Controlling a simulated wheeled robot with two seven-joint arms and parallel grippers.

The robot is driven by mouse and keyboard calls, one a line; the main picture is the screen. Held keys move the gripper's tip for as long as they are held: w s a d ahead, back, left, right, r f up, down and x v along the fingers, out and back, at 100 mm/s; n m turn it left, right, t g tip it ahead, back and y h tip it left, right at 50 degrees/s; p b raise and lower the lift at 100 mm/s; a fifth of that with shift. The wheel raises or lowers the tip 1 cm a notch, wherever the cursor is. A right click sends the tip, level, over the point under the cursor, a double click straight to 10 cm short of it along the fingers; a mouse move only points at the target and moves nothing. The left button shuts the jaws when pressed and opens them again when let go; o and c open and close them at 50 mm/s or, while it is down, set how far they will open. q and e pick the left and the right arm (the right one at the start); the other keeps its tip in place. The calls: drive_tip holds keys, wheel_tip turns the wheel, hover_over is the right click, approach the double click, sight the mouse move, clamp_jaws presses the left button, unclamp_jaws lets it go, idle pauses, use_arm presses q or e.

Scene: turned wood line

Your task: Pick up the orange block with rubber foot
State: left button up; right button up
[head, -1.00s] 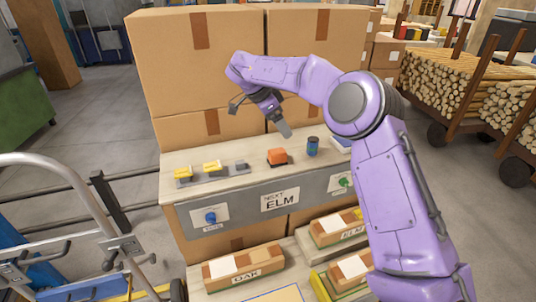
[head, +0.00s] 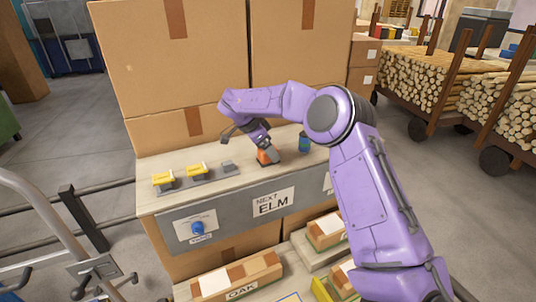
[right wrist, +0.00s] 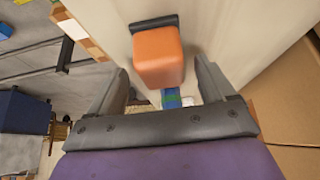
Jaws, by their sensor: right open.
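The orange block (head: 263,157) rests on the wooden shelf top, partly hidden by my right gripper (head: 268,150) in the head view. In the right wrist view the orange block (right wrist: 158,55) lies between and just beyond the tips of my open right gripper (right wrist: 160,72). Its dark rubber foot (right wrist: 153,22) shows as a strip along its far edge. A finger stands on each side of the block, and I see no clear contact. My left gripper is not in view.
Tall cardboard boxes (head: 180,60) rise behind the shelf. A sign reading ELM (head: 273,202) hangs on the front.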

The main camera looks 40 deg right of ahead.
drive_tip(key=x, duration=0.2)
drive_tip(key=shift+w+d+f, duration=0.1)
drive_tip(key=shift+d+f, duration=0.1)
drive_tip(key=shift+f, duration=0.15)
drive_tip(key=shift+c, duration=0.7)
drive_tip(key=c, duration=1)
drive_tip(key=shift+r, duration=0.2)
drive_tip(key=shift+c, duration=0.2)
drive_tip(key=shift+r, duration=0.3)
drive_tip(key=r, duration=0.1)
drive_tip(key=r+b, duration=0.1)
drive_tip(key=r, duration=0.1)
drive_tip(key=shift+s+a, duration=0.2)
drive_tip(key=shift+s, duration=0.05)
drive_tip(key=s+a+r+b, duration=0.3)
drive_tip(key=s+a+r, duration=0.3)
drive_tip(key=s+r, duration=0.3)
drive_tip(key=s, duration=0.3)
